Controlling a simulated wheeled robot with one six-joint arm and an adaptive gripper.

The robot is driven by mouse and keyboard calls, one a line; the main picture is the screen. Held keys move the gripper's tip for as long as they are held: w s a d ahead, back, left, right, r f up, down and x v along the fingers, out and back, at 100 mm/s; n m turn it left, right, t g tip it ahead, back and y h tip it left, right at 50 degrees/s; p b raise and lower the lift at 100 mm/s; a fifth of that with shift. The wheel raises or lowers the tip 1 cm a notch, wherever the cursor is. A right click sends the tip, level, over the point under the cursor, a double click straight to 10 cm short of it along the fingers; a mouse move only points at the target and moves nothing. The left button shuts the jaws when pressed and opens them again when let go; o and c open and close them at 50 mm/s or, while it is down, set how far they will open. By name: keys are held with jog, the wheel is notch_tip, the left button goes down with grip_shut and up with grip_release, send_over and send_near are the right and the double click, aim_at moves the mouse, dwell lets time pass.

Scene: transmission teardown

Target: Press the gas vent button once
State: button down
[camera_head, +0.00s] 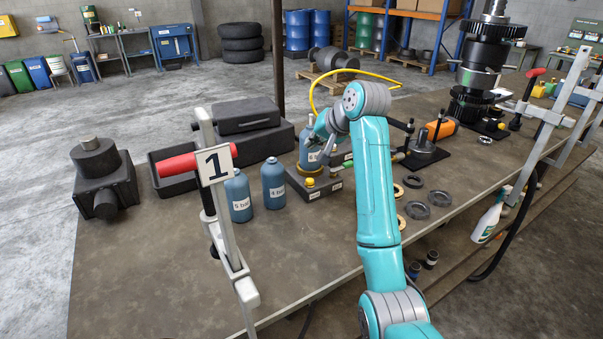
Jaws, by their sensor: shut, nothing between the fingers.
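A dark station block (325,188) with white labels stands on the table in mid-view. A small yellow button-like knob (309,182) sits on its front left top; I cannot read its label, so I cannot tell if it is the gas vent button. A blue gas bottle (306,150) stands upright on the station, behind the knob. My gripper (323,152) is shut and empty, above the station and beside the bottle, higher than the knob. It partly overlaps the bottle in view, and I cannot tell whether they touch. My arm hides the right part of the station.
Two blue bottles, marked 5 bar (238,198) and 4 bar (273,184), stand left of the station. A red-handled clamp (214,165) rises at the front. A yellow hose (335,74) arches behind my gripper. Rings (415,210) lie to the right.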

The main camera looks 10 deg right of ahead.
aim_at(312, 181)
jog(key=shift+a, duration=0.1)
dwell(0.3)
jog(key=shift+f, duration=4.35)
jog(key=shift+f, duration=0.2)
jog(key=shift+f, duration=0.25)
jog(key=shift+f, duration=0.5)
jog(key=shift+r, duration=0.95)
jog(key=shift+r, duration=0.1)
jog(key=shift+r, duration=2.4)
